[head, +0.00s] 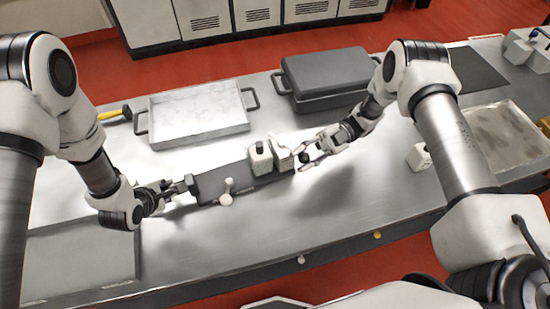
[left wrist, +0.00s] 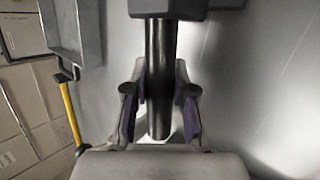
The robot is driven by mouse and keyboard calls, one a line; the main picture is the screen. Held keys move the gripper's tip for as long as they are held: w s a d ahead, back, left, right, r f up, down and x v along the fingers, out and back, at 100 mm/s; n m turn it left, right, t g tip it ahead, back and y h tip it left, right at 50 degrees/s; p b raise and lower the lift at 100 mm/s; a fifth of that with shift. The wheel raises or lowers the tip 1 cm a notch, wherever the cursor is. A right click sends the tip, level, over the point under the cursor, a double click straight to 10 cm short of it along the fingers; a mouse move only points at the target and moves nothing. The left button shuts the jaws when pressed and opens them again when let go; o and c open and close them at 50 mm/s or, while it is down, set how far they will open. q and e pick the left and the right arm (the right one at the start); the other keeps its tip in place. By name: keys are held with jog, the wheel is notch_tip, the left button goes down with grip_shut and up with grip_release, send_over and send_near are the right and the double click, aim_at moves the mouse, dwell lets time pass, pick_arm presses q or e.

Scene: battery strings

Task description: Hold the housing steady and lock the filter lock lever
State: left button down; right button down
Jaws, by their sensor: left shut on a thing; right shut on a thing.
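The housing (head: 222,181) is a long dark grey block lying on the metal table in the head view. My left gripper (head: 184,187) is shut on the black bar handle (left wrist: 160,75) at its left end; the left wrist view shows the bar between the finger pads. Two white upright blocks (head: 260,159) stand at the housing's right part. A small white lever with a round end (head: 226,198) shows at its front side; I cannot tell whether it is the filter lock lever. My right gripper (head: 307,157) is shut at a small black knob by the housing's right end, partly hidden by the fingers.
A metal tray (head: 160,138) with side handles and a dark lidded case (head: 330,93) stand behind the housing. A yellow-handled tool (head: 109,115) lies at the left. A shallow tray (head: 505,171) and a white block (head: 418,157) are at the right. The table's front middle is clear.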

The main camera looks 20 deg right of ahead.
jog(key=shift+w+d+f+n+g+h, duration=0.15)
jog(key=shift+d+n+g+h, duration=0.2)
jog(key=shift+g, duration=0.3)
jog(key=shift+w+d+r+n+g+h, duration=0.15)
jog(key=shift+d+n+g+h, duration=0.1)
jog(key=shift+n+g, duration=0.3)
jog(key=shift+w+d+f+n+g+h, duration=0.1)
jog(key=shift+w+d+n+g+h, duration=0.15)
jog(key=shift+g, duration=0.45)
jog(key=shift+s, duration=0.1)
jog(key=c, duration=0.8)
grip_release()
